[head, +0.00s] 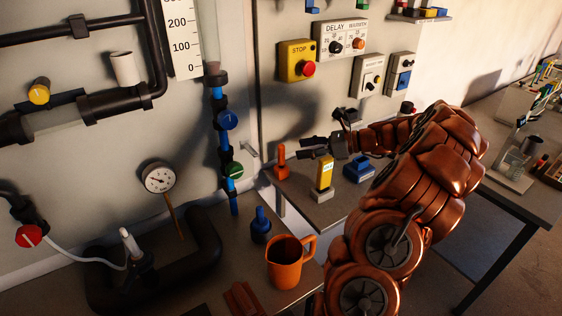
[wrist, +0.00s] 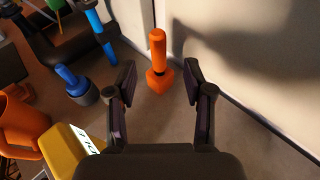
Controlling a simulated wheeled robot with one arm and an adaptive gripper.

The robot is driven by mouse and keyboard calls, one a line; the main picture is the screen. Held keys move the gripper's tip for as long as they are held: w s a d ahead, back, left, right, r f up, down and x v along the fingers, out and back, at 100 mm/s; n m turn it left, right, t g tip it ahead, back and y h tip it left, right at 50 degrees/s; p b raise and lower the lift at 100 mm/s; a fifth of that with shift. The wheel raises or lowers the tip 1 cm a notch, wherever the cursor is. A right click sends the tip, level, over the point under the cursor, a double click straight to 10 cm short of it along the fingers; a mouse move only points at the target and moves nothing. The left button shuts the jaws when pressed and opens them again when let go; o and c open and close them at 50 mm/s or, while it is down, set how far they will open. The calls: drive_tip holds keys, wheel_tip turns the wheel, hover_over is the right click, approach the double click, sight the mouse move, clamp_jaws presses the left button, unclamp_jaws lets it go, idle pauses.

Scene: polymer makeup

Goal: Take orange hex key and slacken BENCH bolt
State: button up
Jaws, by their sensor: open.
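An orange upright tool (head: 281,161), which looks like the orange hex key, stands on the bench (head: 314,208) near the wall. In the wrist view its orange handle (wrist: 158,45) rises from a wider orange base. My gripper (head: 306,147) is open and empty, level above the bench and just right of the tool in the head view. In the wrist view the tool stands ahead of my gripper (wrist: 160,78), in line with the gap between the fingers and not touched. I cannot make out which part is the BENCH bolt.
A yellow device (head: 325,174) and a blue block (head: 359,170) stand on the bench under my arm. An orange jug (head: 284,264) and a blue-handled piece (head: 261,226) stand to the front left. The wall behind carries a yellow STOP box (head: 297,60).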

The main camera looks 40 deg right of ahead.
sight(282, 164)
drive_tip(key=shift+f+p+x, duration=0.2)
drive_tip(key=shift+p+x, duration=1.15)
drive_tip(key=shift+x, duration=2.55)
drive_tip(key=shift+s, duration=0.1)
clamp_jaws()
